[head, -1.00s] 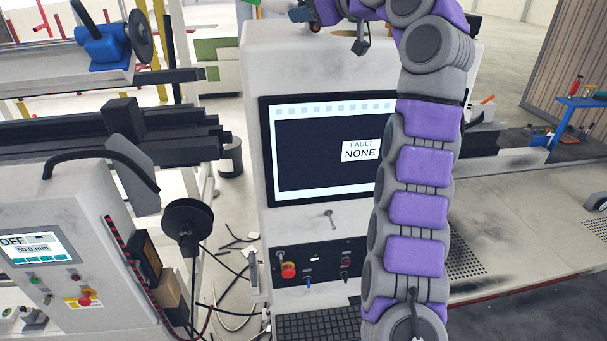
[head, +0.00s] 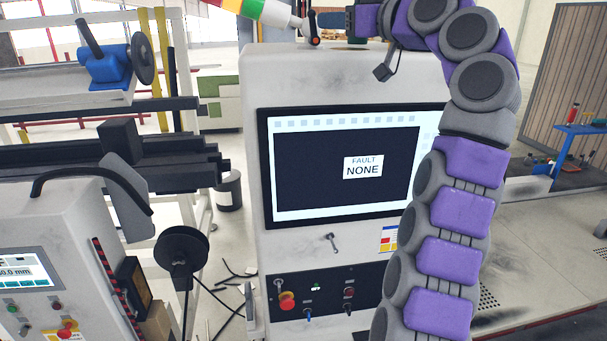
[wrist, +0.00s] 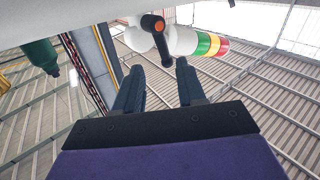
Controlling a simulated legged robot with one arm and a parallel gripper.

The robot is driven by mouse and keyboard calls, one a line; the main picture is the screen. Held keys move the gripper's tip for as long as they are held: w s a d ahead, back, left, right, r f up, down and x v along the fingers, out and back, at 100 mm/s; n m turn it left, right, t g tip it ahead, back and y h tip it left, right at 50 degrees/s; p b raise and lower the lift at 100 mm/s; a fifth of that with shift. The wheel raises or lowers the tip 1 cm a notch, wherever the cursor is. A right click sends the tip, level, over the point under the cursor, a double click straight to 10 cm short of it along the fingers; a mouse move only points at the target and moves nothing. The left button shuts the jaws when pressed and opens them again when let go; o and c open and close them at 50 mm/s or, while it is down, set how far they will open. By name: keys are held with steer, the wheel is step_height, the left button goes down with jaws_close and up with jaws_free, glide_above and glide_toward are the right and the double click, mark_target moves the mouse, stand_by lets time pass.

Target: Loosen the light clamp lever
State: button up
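The light clamp lever (head: 314,28) is a small black handle with an orange cap, at the top of the white cabinet beside the signal light (head: 255,10), which has green, yellow, red and white bands and lies tilted. In the wrist view the lever (wrist: 157,38) hangs down from a white clamp body, and the signal light (wrist: 205,44) extends to the right. My gripper (wrist: 159,68) is open, with the lever's lower end showing between and just beyond its two fingertips. I see no contact. In the head view my gripper (head: 333,19) is seen side-on, right of the lever.
The white cabinet's screen (head: 345,165) reads "FAULT NONE". Below it is a panel with a red button (head: 287,301). A rack with dark rails (head: 150,165) stands on the left. In the wrist view a dark green object (wrist: 40,54) hangs at upper left.

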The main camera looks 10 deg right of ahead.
steer(key=b+v, duration=0.2)
steer(key=v, duration=1)
steer(key=a+f+m+g+b, duration=0.1)
steer(key=a+f+g+b, duration=0.1)
steer(key=a+f, duration=0.3)
steer(key=a+f+m+g+b, duration=0.2)
steer(key=a+f+g+b, duration=0.1)
steer(key=f, duration=1)
steer(key=s+a+f+m+g+h+b, duration=0.1)
steer(key=a+f+g+b, duration=0.2)
steer(key=a+f, duration=0.4)
step_height(320, 180, down, 2)
steer(key=shift+f+m+b, duration=0.25)
steer(key=shift+m+b, duration=0.05)
steer(key=shift+b, duration=0.15)
